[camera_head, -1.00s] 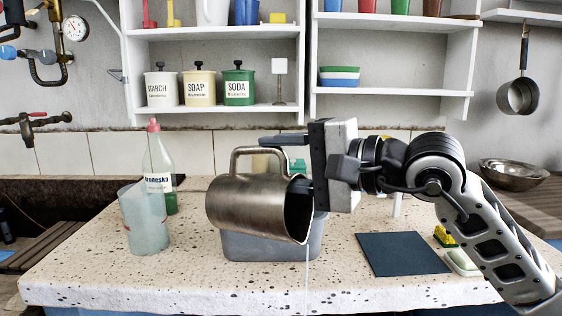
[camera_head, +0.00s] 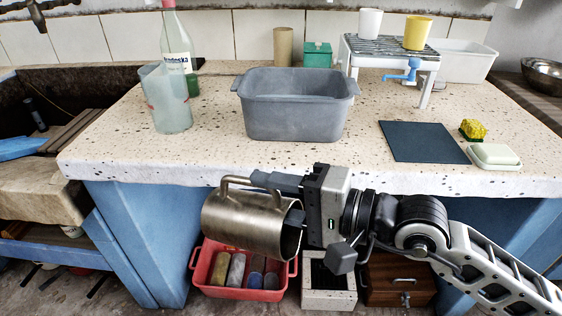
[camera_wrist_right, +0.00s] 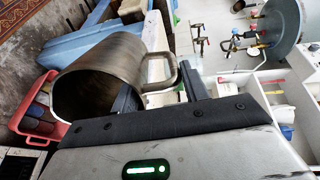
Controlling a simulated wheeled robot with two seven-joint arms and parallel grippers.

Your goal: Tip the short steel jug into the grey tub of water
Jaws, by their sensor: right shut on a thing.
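The short steel jug (camera_head: 245,222) lies tipped on its side in the head view, its mouth facing right and slightly down, its handle on top. My right gripper (camera_head: 282,208) is shut on it at the mouth end. Jug and gripper appear in front of the counter's front edge, below the tub in the picture. The jug also shows in the right wrist view (camera_wrist_right: 112,75), mouth facing the camera, dark inside. The grey tub (camera_head: 295,115) stands upright on the counter, apart from the jug; its water level is hard to tell. My left gripper is not in view.
A clear bluish cup (camera_head: 168,105) and a bottle (camera_head: 178,50) stand left of the tub. A dark blue mat (camera_head: 422,142), yellow sponge (camera_head: 473,129) and soap dish (camera_head: 494,156) lie right. A small rack (camera_head: 393,48) stands behind. A red basket (camera_head: 240,288) sits below the counter.

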